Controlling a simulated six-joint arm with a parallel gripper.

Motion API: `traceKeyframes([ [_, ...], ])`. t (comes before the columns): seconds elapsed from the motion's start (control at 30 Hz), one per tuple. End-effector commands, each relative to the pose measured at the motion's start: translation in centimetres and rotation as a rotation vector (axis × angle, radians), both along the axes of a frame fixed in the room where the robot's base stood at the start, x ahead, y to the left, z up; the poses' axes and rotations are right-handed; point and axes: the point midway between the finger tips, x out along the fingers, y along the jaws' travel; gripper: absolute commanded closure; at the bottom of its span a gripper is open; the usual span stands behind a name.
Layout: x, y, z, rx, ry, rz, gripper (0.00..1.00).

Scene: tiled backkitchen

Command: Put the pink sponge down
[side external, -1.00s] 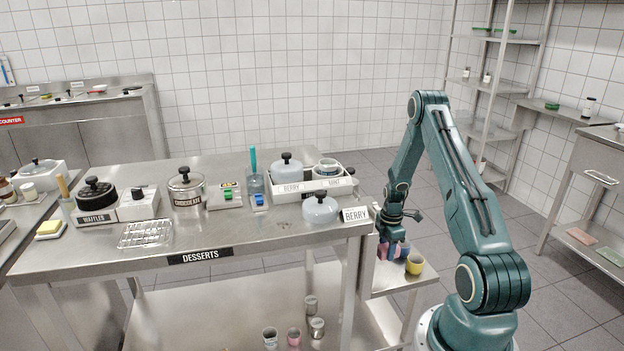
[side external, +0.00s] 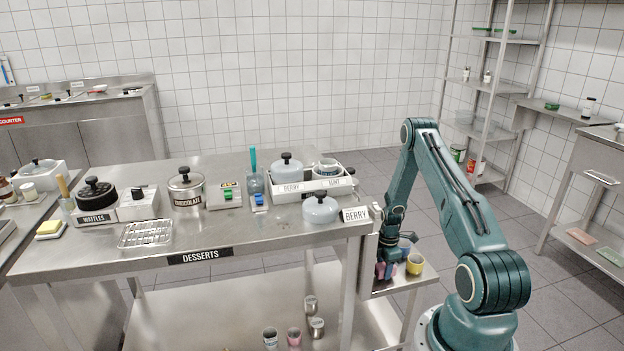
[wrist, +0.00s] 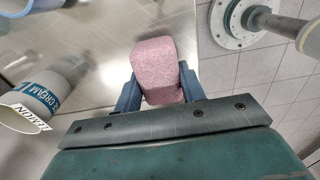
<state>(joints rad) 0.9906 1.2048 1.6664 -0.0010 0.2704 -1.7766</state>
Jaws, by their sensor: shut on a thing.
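My gripper (wrist: 158,88) is shut on the pink sponge (wrist: 155,66), with one blue finger on each side of it in the wrist view. In the side view my gripper (side external: 387,268) is low over the small steel side table (side external: 405,281), and the pink sponge (side external: 380,270) shows only in part beside the fingers. The sponge is close to the tabletop; I cannot tell whether it touches it.
An ice cream cup with a lemon label (wrist: 35,102) lies left of the sponge in the wrist view.

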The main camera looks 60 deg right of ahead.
Motion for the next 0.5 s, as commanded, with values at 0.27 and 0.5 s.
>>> traceKeyframes([
  [0.27, -0.01, 0.01, -1.07, 0.000, 0.000, 0.000, 0.85],
  [0.5, -0.01, 0.01, -1.18, 0.000, 0.000, 0.000, 0.85],
])
